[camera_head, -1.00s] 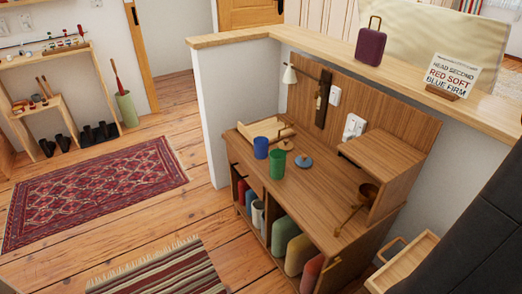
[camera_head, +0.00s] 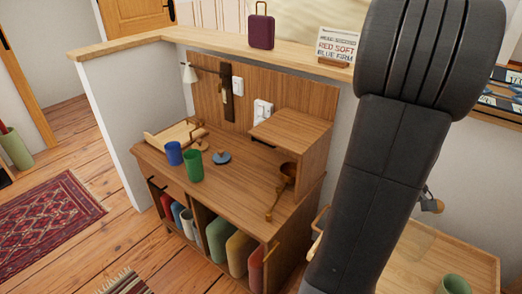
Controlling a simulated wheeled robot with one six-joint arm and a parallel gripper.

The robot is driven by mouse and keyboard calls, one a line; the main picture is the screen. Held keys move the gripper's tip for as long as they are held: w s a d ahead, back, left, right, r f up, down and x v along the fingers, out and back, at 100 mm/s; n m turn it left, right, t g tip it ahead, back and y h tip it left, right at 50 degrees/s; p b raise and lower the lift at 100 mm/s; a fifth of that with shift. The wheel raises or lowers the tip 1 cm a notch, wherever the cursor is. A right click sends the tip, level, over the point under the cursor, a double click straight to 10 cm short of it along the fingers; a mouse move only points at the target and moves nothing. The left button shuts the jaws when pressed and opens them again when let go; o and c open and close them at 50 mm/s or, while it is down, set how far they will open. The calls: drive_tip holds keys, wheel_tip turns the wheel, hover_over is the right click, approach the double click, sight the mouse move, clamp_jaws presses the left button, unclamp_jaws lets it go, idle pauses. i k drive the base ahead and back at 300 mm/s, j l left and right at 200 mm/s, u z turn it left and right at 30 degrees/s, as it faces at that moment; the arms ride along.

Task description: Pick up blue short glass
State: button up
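The blue short glass (camera_head: 174,153) stands upright on the wooden desk (camera_head: 238,183), near its left front edge. A taller green glass (camera_head: 193,165) stands just right of it and closer to the camera. My dark arm crosses the right side of the head view, well apart from the blue glass. My gripper is outside the picture.
A wooden tray (camera_head: 168,134) lies behind the blue glass, and a blue-grey disc (camera_head: 222,157) lies to its right. A brass-coloured stand (camera_head: 281,188) and a raised wooden box (camera_head: 291,131) occupy the desk's right side. A low wall borders the back.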

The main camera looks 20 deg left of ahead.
sight(174, 154)
drive_tip(key=u, duration=0.85)
drive_tip(key=i+j+u, duration=0.35)
drive_tip(key=i+j, duration=0.55)
drive_tip(key=j, duration=0.15)
drive_tip(key=i+j, duration=0.5)
drive_tip(key=j, duration=0.2)
